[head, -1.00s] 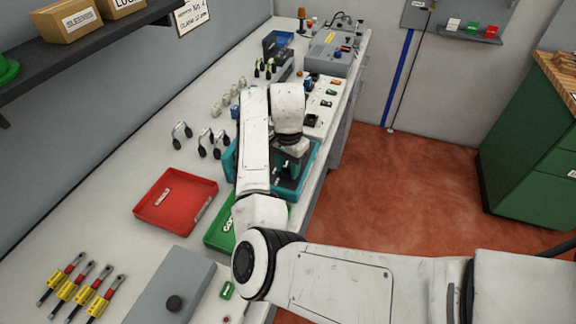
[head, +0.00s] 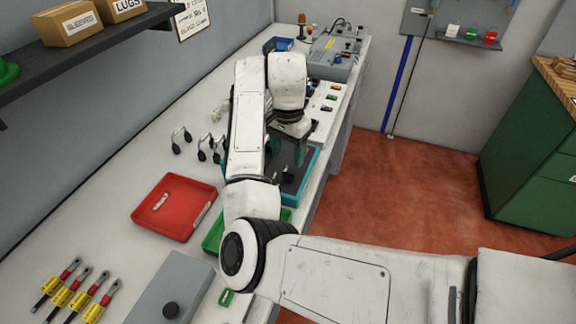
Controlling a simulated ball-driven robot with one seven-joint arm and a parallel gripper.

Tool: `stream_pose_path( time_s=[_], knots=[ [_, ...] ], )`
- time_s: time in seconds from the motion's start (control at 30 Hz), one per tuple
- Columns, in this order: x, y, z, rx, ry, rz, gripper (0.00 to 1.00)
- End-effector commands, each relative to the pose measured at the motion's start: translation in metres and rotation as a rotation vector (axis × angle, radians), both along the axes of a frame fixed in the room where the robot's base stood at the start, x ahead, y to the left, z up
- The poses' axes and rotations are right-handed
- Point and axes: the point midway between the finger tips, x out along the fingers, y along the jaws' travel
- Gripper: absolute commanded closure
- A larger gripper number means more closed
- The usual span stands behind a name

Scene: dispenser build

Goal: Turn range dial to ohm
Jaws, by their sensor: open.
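A dark device or tray with a teal rim (head: 307,176) lies on the bench under my gripper and is largely hidden by my arm. No range dial or ohm mark can be made out on it. My gripper (head: 286,155) points down over it, with its dark fingers open. The view does not show whether they touch anything. No marks are readable around that knob.
A red tray (head: 150,212) lies left of my arm, and a green tray (head: 213,238) is partly hidden under it. Black-tipped hook-shaped items (head: 181,140) stand nearby. Several red-and-yellow tools (head: 75,294) lie at the lower left. A grey instrument (head: 330,62) stands at the far end.

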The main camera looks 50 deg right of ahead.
Motion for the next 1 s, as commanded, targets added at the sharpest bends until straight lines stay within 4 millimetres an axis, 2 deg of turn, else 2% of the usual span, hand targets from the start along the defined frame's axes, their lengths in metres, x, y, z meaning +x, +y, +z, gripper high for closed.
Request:
stream_pose_path(
  time_s=[0.1,0.3,1.0],
  knots=[
    [0.001,0.000,0.021,0.001,-0.003,-0.002,0.38],
    [0.000,0.000,0.034,0.001,0.000,-0.002,0.38],
    [-0.003,-0.003,0.032,-0.012,0.002,0.005,0.38]
  ],
)
